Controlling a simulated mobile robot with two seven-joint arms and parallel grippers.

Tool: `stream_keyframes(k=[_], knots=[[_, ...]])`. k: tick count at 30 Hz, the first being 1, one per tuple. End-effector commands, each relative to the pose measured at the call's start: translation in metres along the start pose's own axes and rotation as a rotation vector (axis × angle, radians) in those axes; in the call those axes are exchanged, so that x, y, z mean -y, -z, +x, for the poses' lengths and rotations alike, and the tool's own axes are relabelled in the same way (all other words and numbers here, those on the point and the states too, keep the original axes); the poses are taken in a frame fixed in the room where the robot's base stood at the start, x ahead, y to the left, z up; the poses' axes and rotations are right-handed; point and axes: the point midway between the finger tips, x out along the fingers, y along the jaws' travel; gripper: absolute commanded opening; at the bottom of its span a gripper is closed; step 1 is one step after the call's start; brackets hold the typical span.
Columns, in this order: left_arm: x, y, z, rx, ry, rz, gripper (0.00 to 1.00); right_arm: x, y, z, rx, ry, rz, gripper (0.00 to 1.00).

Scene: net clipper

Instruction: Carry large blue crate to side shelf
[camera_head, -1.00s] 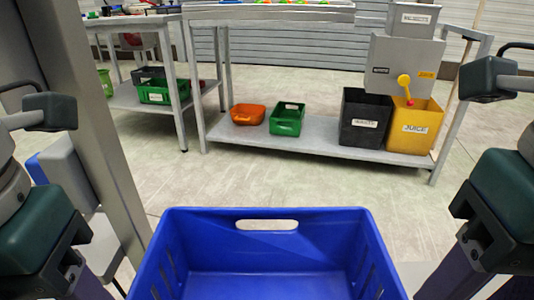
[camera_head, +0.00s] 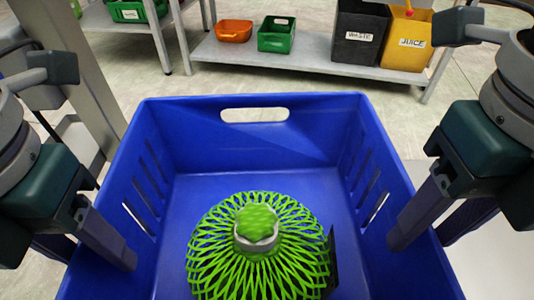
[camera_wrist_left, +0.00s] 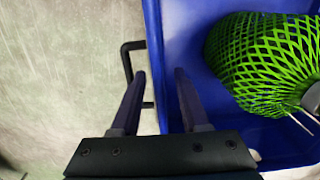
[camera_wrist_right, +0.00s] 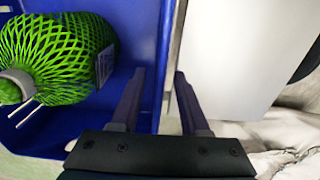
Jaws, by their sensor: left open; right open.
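The large blue crate (camera_head: 190,135) fills the lower middle of the head view. Inside it lies a green net bundle (camera_head: 258,262) with a grey collar. My left gripper (camera_head: 95,258) is at the crate's left wall, open, with one finger inside and one outside; the left wrist view shows the crate (camera_wrist_left: 180,30) wall between its fingers. My right gripper (camera_head: 420,242) likewise straddles the right wall, open; the right wrist view shows the crate (camera_wrist_right: 143,40) wall between its fingers. I cannot tell which shelf is the side shelf.
A grey rack's lower shelf (camera_head: 300,60) holds an orange bin (camera_head: 234,30), a green bin (camera_head: 277,36), a black bin (camera_head: 360,32) and a yellow bin (camera_head: 406,38). Another rack at far left holds a green crate (camera_head: 128,12). Open floor lies between crate and racks.

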Motion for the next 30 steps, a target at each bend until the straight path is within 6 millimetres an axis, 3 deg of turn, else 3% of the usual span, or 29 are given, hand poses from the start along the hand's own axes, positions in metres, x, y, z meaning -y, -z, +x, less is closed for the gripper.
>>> stream_keyframes(k=[3, 9, 21, 30], knots=[[0.000, 0.001, 0.021, -0.005, -0.001, -0.002, 0.45, 0.000, 0.001, 0.021, -0.005, 0.001, 0.001, 0.45], [0.000, 0.000, 0.045, -0.002, 0.001, -0.001, 0.45, 0.000, 0.000, 0.045, -0.001, 0.000, 0.000, 0.45], [0.000, 0.000, 0.052, 0.000, 0.000, 0.001, 0.45, 0.000, 0.000, 0.052, 0.001, 0.000, -0.001, 0.45], [0.000, 0.000, 0.052, 0.000, 0.000, 0.000, 0.14, 0.000, 0.000, 0.052, 0.001, 0.000, 0.000, 0.14]])
